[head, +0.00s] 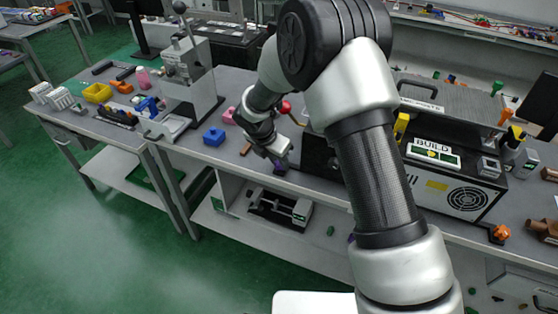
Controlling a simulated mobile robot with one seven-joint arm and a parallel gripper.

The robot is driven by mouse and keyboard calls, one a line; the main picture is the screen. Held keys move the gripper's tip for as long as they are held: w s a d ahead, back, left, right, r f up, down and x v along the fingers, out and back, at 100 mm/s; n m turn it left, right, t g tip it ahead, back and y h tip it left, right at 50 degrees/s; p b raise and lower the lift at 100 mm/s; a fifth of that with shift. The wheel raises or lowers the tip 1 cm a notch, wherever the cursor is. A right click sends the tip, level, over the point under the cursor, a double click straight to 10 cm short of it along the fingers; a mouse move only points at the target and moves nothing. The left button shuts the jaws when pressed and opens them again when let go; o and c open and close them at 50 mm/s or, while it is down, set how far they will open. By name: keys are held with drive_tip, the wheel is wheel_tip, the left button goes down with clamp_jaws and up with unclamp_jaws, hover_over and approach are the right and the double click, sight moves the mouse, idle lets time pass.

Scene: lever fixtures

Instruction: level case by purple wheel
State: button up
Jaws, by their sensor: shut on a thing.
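The case (452,187) is a large dark and silver box labelled BUILD on the bench at the right of the head view. My arm crosses in front of its left part and hides much of it. The fingers are small here and partly cover the wheel. How the wheel joins the case is hidden. I cannot tell whether the case is level.
An orange knob (500,233) sits at the case's lower right. A blue block (214,137) and a lever press (188,75) stand left of my gripper. The lower shelf (235,221) holds a black and grey fixture (281,208). Green floor is open at front left.

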drive_tip(key=m, duration=0.2)
drive_tip(key=m+g+h, duration=0.1)
drive_tip(key=m, duration=0.1)
drive_tip(key=m+g, duration=0.1)
drive_tip(key=m, duration=0.2)
drive_tip(key=shift+w+a+h, duration=0.25)
drive_tip(key=shift+h, duration=0.05)
idle(0.4)
drive_tip(key=o, duration=1.1)
drive_tip(key=shift+c, duration=0.2)
drive_tip(key=v, duration=1.7)
drive_tip(key=shift+w+r, duration=0.15)
drive_tip(key=shift+r, duration=0.05)
